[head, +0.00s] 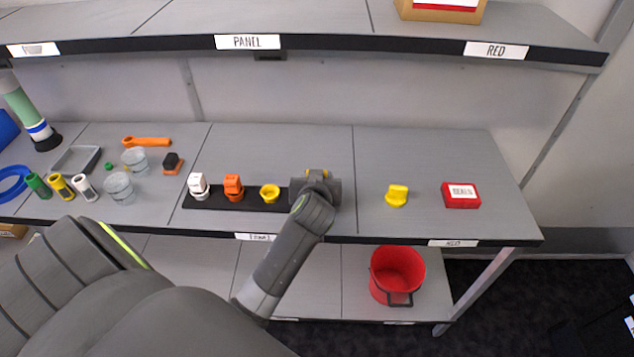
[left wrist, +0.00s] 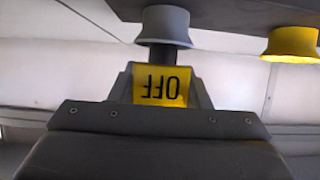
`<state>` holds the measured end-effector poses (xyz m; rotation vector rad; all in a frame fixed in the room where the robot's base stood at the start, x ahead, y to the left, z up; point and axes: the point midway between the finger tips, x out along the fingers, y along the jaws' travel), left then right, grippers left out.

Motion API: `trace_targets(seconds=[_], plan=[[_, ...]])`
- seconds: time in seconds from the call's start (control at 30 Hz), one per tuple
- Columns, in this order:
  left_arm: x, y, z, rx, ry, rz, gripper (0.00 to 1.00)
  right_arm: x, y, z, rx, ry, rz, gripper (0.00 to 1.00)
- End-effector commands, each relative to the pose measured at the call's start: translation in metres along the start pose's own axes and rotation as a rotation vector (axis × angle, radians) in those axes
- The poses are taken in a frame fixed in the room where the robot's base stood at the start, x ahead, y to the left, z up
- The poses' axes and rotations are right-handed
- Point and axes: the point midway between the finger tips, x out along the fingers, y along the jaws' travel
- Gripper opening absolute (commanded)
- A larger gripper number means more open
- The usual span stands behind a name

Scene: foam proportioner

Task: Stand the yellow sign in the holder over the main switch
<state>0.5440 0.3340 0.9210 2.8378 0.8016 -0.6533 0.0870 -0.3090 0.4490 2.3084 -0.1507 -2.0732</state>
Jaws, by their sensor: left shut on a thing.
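My left gripper (head: 316,188) is at the right end of a dark strip (head: 218,200) on the table. It is shut on the yellow sign (left wrist: 161,86), which reads OFF and appears upside down in the left wrist view. Small yellow bits show above the gripper in the head view. A grey cup-shaped holder (left wrist: 166,25) is in line with the sign, and a dark stem shows between them. I cannot tell whether the stem is inside the holder. In the head view my gripper hides this holder. My right gripper is not in view.
A yellow cup (head: 270,192), an orange piece (head: 233,186) and a white piece (head: 198,185) stand along the strip. A loose yellow piece (head: 397,195) and a red box (head: 461,195) lie to the right. A shelf (head: 300,43) overhangs behind; a red bucket (head: 397,272) is below.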

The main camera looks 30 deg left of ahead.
Motion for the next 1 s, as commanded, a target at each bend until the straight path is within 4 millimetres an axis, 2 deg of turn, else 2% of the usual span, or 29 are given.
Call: trace_targets(seconds=[0.2, 0.47, 0.9, 1.0], plan=[[-0.020, 0.001, -0.043, -0.002, 0.008, 0.003, 0.21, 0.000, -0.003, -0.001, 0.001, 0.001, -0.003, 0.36], [-0.037, 0.000, -0.079, -0.001, 0.004, 0.001, 0.21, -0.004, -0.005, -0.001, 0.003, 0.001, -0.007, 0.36], [-0.059, 0.000, -0.122, 0.000, 0.001, 0.000, 0.21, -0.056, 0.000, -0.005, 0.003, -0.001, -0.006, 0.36], [-0.060, 0.000, -0.125, 0.000, 0.001, 0.000, 0.21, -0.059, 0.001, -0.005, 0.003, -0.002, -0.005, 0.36]])
